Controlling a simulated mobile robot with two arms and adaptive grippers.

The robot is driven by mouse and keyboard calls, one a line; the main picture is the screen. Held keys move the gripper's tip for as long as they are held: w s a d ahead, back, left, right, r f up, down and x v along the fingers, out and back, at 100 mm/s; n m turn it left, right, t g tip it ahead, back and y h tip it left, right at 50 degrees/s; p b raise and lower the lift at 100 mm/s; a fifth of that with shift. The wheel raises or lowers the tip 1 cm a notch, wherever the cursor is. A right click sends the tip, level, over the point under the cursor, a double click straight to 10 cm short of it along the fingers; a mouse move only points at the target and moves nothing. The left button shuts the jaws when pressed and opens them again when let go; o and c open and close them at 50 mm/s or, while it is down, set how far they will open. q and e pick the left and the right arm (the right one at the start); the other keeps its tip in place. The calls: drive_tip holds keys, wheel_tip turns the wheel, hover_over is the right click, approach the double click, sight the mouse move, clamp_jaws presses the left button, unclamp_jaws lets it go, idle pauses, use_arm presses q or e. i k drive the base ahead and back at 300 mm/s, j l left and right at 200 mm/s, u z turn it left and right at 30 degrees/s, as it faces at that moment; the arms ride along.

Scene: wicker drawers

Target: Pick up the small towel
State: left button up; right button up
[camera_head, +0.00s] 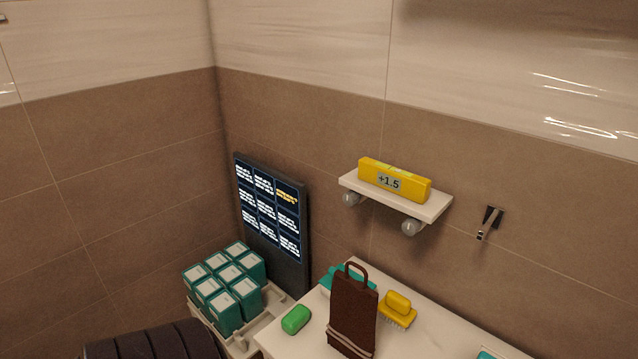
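I cannot make out a clear small towel in the head view. A teal item (330,283) lies on the white counter (440,331), mostly hidden behind a dark brown handled bag (354,310), and I cannot tell what it is. Another teal edge (487,354) shows at the bottom of the picture, cut off by the frame. Neither of my grippers is in view.
A green soap-like piece (296,320) and a yellow brush (397,309) lie near the bag. Several teal boxes (224,287) fill a pale tray beside a dark screen (272,213). A shelf (437,206) holds a yellow box (394,181); a hook (489,222) is right.

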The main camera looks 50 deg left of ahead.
sight(351, 330)
drive_tip(key=j+u, duration=0.15)
drive_tip(key=u, duration=1.2)
drive_tip(key=i+l, duration=0.05)
